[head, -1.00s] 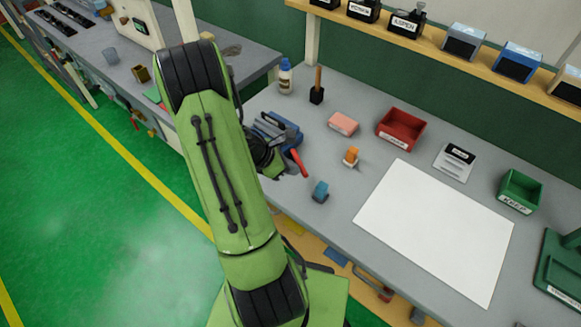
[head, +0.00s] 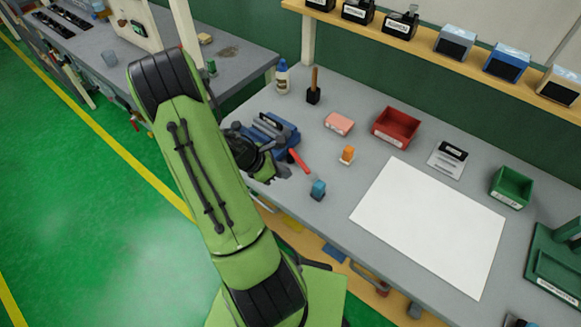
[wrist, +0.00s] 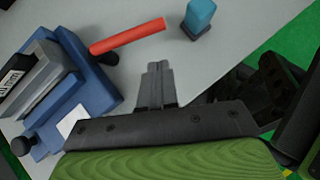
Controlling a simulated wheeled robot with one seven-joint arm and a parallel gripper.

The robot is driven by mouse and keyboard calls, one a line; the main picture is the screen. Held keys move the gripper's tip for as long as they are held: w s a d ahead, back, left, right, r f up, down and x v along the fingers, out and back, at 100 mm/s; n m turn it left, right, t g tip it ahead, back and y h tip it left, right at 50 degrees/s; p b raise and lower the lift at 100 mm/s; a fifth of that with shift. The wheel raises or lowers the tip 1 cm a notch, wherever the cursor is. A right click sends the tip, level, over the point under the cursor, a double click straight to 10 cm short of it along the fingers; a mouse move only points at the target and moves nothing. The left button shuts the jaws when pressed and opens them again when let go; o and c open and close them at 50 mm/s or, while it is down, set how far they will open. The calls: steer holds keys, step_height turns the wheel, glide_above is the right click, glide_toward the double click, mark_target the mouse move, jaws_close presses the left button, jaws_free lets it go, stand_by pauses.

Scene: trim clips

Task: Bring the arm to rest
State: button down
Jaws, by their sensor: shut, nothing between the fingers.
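My gripper (head: 283,172) is at the left front part of the grey workbench (head: 320,222), just in front of a blue vise with a red handle. In the wrist view my gripper (wrist: 157,70) has its two fingers together with nothing between them. The blue vise (head: 283,130) is partly hidden behind my gripper in the head view. It also shows in the wrist view (wrist: 92,85), left of the fingers. Its red handle (wrist: 127,36) lies beyond the fingertips. My green arm fills the left middle of the head view.
A blue clip (head: 318,190) and an orange clip (head: 347,154) stand on the bench right of my gripper. A white sheet (head: 430,225), a red bin (head: 396,127) and a green bin (head: 511,187) are farther right. The green floor (head: 90,220) to the left is clear.

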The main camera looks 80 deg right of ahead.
steer(key=s+a+p+v, duration=0.1)
steer(key=v, duration=0.9)
steer(key=shift+r, duration=0.1)
